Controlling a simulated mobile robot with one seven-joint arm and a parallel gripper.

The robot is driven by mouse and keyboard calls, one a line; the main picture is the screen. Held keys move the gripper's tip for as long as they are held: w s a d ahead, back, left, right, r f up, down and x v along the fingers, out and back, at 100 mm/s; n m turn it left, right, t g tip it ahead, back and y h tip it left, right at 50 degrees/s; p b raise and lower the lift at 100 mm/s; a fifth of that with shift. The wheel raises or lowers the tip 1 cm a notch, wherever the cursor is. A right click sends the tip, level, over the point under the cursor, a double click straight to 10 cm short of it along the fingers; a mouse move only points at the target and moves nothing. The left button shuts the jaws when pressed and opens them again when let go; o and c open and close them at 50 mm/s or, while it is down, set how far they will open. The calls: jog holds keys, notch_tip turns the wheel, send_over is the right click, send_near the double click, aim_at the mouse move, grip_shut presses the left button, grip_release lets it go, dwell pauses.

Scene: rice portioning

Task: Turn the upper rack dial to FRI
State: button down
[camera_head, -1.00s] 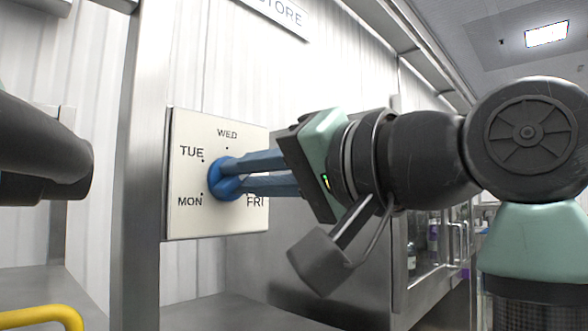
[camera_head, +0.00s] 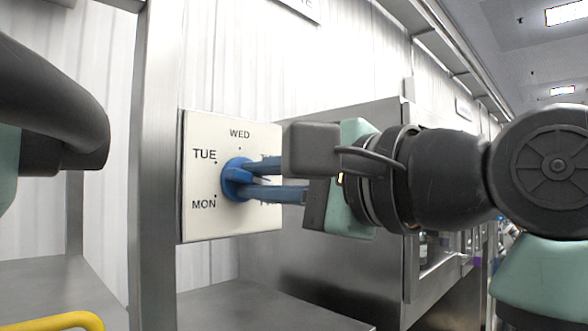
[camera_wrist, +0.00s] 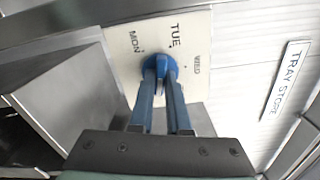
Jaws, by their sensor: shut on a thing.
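The blue dial (camera_head: 234,178) sits in the middle of a cream panel (camera_head: 205,225) fixed to the rack post. The panel reads MON, TUE and WED at left and top in the head view; the right-hand labels, FRI among them, are mostly hidden behind my fingers. My gripper (camera_head: 250,180) is shut on the dial's grip, its two blue fingers reaching in from the right. In the wrist view my gripper (camera_wrist: 160,75) has one finger on each side of the dial's raised bar (camera_wrist: 160,66). I cannot tell which label the dial points to.
A metal post (camera_head: 155,150) stands just left of the panel, with a steel shelf (camera_head: 270,312) below it. A steel cabinet (camera_head: 330,260) is behind my gripper at right. A TRAY STORE sign (camera_wrist: 287,77) hangs on the white wall. A yellow rail (camera_head: 55,322) is at lower left.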

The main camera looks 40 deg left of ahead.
jog(key=shift+f+m+p, duration=0.1)
jog(key=shift+m+p, duration=0.4)
jog(key=shift+m, duration=1)
jog(key=c, duration=0.9)
grip_release()
jog(key=shift+a, duration=0.1)
